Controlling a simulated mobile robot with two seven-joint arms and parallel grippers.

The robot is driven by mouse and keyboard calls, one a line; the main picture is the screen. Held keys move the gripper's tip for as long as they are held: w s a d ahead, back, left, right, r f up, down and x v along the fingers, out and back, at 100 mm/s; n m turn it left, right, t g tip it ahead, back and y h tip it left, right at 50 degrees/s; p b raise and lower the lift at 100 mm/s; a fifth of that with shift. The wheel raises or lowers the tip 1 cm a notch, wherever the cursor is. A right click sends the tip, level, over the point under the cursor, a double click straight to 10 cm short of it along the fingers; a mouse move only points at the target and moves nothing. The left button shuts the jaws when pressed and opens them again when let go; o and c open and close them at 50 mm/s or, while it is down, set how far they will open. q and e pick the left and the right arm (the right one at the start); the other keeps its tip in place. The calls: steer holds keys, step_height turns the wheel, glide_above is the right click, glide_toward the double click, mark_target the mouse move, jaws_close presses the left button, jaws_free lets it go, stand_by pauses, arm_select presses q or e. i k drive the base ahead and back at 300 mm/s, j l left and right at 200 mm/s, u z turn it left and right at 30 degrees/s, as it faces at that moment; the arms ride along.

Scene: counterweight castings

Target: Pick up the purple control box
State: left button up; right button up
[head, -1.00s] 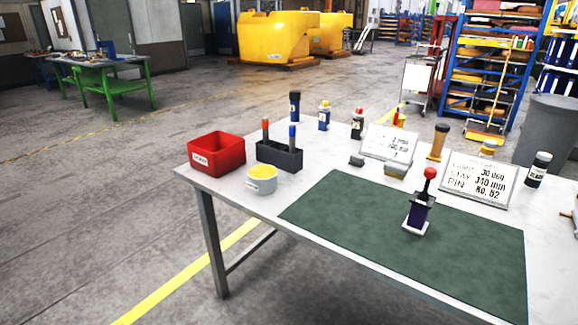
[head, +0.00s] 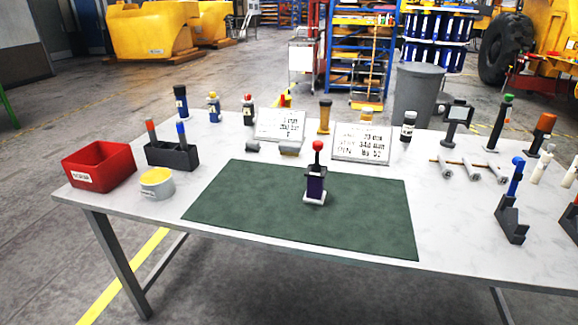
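The purple control box (head: 315,188) stands upright on the green mat (head: 240,215), right of the mat's middle. It has a pale base plate and a short dark lever topped by a red ball (head: 318,146). Nothing touches it and nothing hides it from the front. Neither of my grippers shows in the head view.
The white table (head: 120,205) also holds a red bin (head: 98,164), a black pen holder (head: 172,156), a round tin (head: 157,183), two white signs (head: 361,142), several bottles, and a dark stand with a blue-topped handle (head: 511,217) at the right. The mat around the box is clear.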

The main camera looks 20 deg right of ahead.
mark_target(315, 194)
steer(key=i+j, duration=0.1)
steer(key=i, duration=0.45)
steer(key=i+j+z, duration=0.1)
steer(key=i+z, duration=0.2)
steer(key=z, duration=0.15)
steer(key=i+j+z, duration=0.2)
steer(key=z, duration=0.25)
steer(key=i, duration=0.1)
